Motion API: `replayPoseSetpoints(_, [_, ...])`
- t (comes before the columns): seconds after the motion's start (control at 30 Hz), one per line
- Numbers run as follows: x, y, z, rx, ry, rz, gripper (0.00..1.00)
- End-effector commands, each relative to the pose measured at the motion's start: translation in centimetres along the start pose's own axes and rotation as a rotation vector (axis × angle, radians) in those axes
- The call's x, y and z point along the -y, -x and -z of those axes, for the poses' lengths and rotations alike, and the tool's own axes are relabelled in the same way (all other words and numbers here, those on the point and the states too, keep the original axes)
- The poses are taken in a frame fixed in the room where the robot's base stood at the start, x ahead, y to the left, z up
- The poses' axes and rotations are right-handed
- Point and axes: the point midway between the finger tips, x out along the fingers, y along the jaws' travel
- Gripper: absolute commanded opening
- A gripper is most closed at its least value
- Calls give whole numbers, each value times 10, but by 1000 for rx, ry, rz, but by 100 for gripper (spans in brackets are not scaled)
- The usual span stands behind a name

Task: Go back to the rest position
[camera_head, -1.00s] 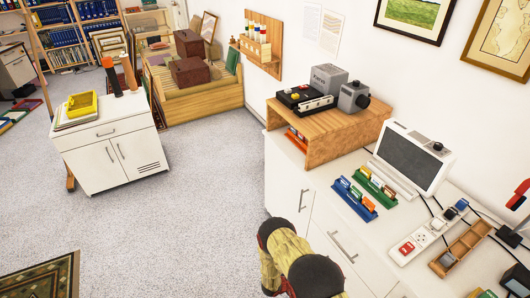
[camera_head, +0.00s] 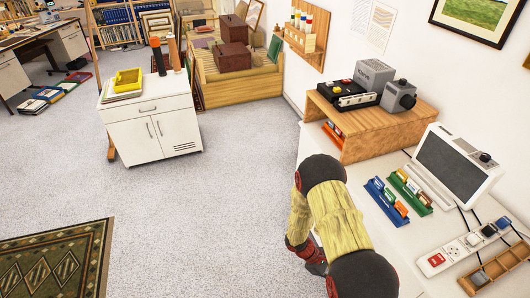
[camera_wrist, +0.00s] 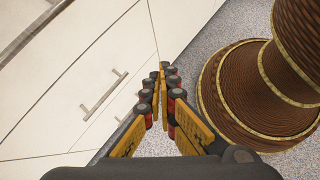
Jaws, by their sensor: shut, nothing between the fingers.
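My gripper (camera_wrist: 162,80) is in the middle of the wrist view, its yellow and black fingers shut together with nothing between them. It hangs over the grey floor, beside the white cabinet front (camera_wrist: 60,90) with its metal handle. In the head view my arm, yellow with dark joints, is folded at the lower middle in front of the white counter; the fingertips are hidden there.
A brown ringed round base (camera_wrist: 230,95) fills the right of the wrist view. The counter holds a wooden riser (camera_head: 350,145), a monitor (camera_head: 450,165), blue (camera_head: 375,194) and green card racks, and a power strip (camera_head: 455,250). A white cabinet (camera_head: 150,130) stands left; floor between is clear.

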Motion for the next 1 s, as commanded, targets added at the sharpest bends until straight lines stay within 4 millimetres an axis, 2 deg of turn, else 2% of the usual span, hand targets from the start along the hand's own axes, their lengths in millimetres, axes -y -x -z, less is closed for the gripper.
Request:
replayPoseSetpoints(0.03, [-2,21,-15,-21,-54,22,0])
replayPoseSetpoints(0.1, [0,46,-33,-49,-124,58,0])
replayPoseSetpoints(0.4, [17,143,-108,-196,-396,194,0])
replayPoseSetpoints(0.7, [44,224,-175,-387,-626,306,0])
replayPoseSetpoints(1.0, [76,287,-236,-611,-813,383,0])
